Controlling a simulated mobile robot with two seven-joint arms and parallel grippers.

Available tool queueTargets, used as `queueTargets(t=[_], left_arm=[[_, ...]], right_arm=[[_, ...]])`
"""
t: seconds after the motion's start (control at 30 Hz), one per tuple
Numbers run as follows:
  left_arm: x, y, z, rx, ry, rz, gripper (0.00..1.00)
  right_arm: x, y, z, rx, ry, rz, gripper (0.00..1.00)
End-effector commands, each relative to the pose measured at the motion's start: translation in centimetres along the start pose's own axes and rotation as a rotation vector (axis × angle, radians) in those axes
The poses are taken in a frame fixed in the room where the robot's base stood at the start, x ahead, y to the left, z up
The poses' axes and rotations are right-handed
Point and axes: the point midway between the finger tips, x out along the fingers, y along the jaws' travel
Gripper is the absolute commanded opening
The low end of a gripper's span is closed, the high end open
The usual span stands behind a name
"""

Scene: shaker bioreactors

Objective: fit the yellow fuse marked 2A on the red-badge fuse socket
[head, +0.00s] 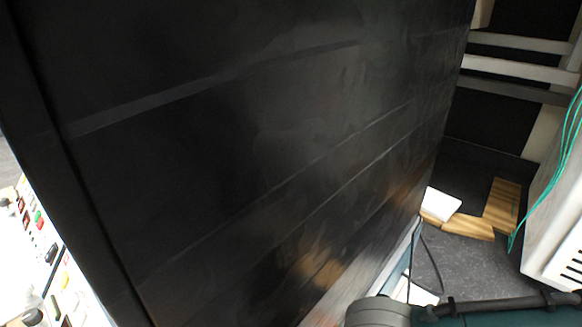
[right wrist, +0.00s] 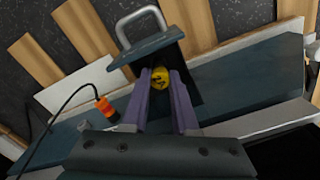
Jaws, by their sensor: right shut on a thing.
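In the right wrist view, my right gripper (right wrist: 160,74) has its two purple fingers closed on a small yellow piece (right wrist: 159,80) with a dark marking. It looks like the yellow fuse, but the marking is too small to read. A dark grey block with a light metal handle (right wrist: 143,22) is just beyond the fingertips. I cannot tell whether the yellow piece touches it. I cannot make out the red-badge fuse socket in either view. My left gripper is not in view, and the right gripper does not show in the head view.
A large dark panel (head: 250,150) fills most of the head view. A white surface with coloured parts (head: 40,225) shows at the left edge. Wooden pieces (head: 502,205) and a white block (head: 441,203) lie at right. An orange plug (right wrist: 104,106) on a black cable is left of the gripper.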

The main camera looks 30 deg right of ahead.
Motion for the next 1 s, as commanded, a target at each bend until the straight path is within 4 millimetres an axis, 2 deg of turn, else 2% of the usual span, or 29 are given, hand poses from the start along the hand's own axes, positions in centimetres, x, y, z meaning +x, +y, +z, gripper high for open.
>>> queueTargets(t=[1.0], left_arm=[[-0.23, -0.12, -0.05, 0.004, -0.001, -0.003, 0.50]], right_arm=[[0.41, 0.06, -0.04, 0.000, -0.001, 0.000, 0.00]])
